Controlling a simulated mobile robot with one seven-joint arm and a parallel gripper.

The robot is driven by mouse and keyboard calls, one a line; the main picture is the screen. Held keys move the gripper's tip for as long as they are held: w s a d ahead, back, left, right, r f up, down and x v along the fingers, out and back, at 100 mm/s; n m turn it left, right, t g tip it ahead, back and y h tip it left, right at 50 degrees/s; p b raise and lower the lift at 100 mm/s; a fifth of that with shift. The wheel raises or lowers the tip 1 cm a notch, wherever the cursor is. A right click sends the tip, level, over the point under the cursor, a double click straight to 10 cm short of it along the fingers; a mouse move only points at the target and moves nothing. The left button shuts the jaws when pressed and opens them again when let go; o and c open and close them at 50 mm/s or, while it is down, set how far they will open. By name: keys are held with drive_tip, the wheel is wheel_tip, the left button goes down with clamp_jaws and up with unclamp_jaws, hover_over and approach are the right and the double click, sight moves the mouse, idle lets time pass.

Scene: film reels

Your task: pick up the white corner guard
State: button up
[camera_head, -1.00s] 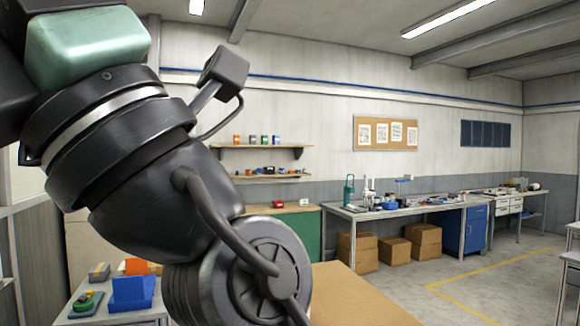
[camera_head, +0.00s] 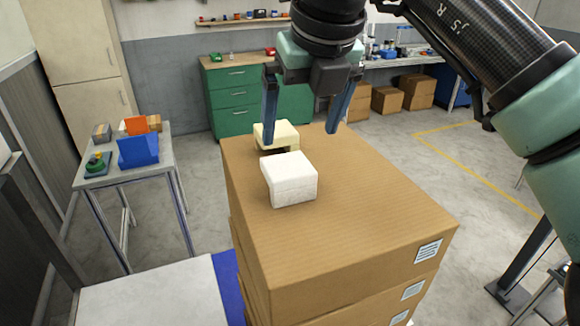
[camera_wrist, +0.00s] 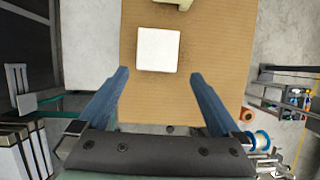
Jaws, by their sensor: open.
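A white block-shaped corner guard (camera_head: 290,180) lies on top of a cardboard box (camera_head: 350,200). In the wrist view the white corner guard (camera_wrist: 157,50) shows as a pale square beyond my fingertips. A cream-coloured guard (camera_head: 276,135) with a notched underside lies just behind it on the same box; only its edge (camera_wrist: 178,3) shows at the top of the wrist view. My gripper (camera_head: 302,137) is open and empty, with blue fingers pointing down above the box's far part. In the wrist view the open fingers (camera_wrist: 158,72) stand wide apart, with the white guard ahead of them.
The box is the top of a stack, with bare cardboard to the right of the guards. A small table (camera_head: 128,169) with a blue bin (camera_head: 138,152) stands at the left. Green drawers (camera_head: 240,100) and a workbench (camera_head: 385,66) stand behind.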

sight(289, 166)
drive_tip(key=p+x, duration=0.1)
drive_tip(key=x, duration=0.4)
drive_tip(key=shift+w+a, duration=0.1)
drive_tip(key=shift+a, duration=0.05)
drive_tip(key=p+x, duration=0.3)
drive_tip(key=x, duration=0.1)
drive_tip(key=shift+w+a+f+p, duration=0.15)
drive_tip(key=shift+a+p, duration=0.05)
drive_tip(key=shift+p, duration=0.1)
drive_tip(key=shift+w+f, duration=0.2)
drive_tip(key=shift+f, duration=0.35)
drive_tip(key=c, duration=1)
drive_tip(key=shift+r, duration=0.1)
